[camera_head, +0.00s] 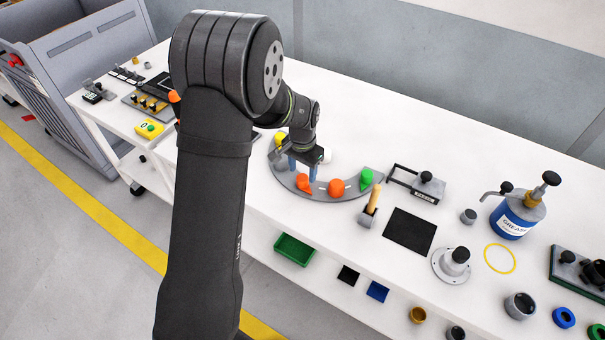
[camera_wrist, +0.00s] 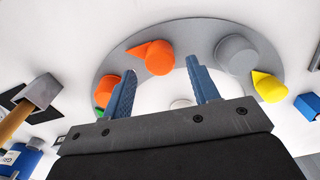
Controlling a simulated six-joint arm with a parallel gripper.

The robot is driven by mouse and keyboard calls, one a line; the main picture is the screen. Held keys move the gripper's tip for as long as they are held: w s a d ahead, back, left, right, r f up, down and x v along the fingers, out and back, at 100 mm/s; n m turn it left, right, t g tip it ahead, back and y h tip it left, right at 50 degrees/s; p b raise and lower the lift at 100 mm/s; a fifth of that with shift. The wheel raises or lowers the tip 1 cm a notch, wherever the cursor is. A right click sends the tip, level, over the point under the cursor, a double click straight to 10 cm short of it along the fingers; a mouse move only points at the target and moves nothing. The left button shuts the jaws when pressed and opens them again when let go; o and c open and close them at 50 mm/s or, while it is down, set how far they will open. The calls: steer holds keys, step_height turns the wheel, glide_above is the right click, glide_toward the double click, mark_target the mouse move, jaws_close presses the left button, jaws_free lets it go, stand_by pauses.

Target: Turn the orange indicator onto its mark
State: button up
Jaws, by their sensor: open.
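A grey curved plate (camera_head: 350,193) on the white table bears several coloured pieces. An orange indicator (camera_head: 303,182) with a pointed end sits on it near my gripper. In the wrist view this orange indicator (camera_wrist: 155,57) shows its point towards the left. A second orange piece (camera_head: 336,187) is beside it; in the wrist view it (camera_wrist: 104,88) is partly hidden by the left finger. My gripper (camera_head: 303,174) is open, its blue fingers apart and seemingly empty. In the wrist view my gripper (camera_wrist: 161,70) has the pointed orange indicator beyond the fingertips. I cannot make out its mark.
A green piece (camera_head: 367,179) stands at the plate's right end. A grey piece (camera_wrist: 237,54) and a yellow piece (camera_wrist: 269,88) stand to the right in the wrist view. A wooden-handled tool (camera_head: 371,203) and a black square (camera_head: 409,231) lie to the plate's right. Open table lies behind.

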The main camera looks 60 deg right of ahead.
steer(key=shift+f, duration=1.15)
steer(key=c, duration=1)
steer(key=shift+n, duration=0.3)
steer(key=n, duration=0.3)
steer(key=shift+n, duration=2.2)
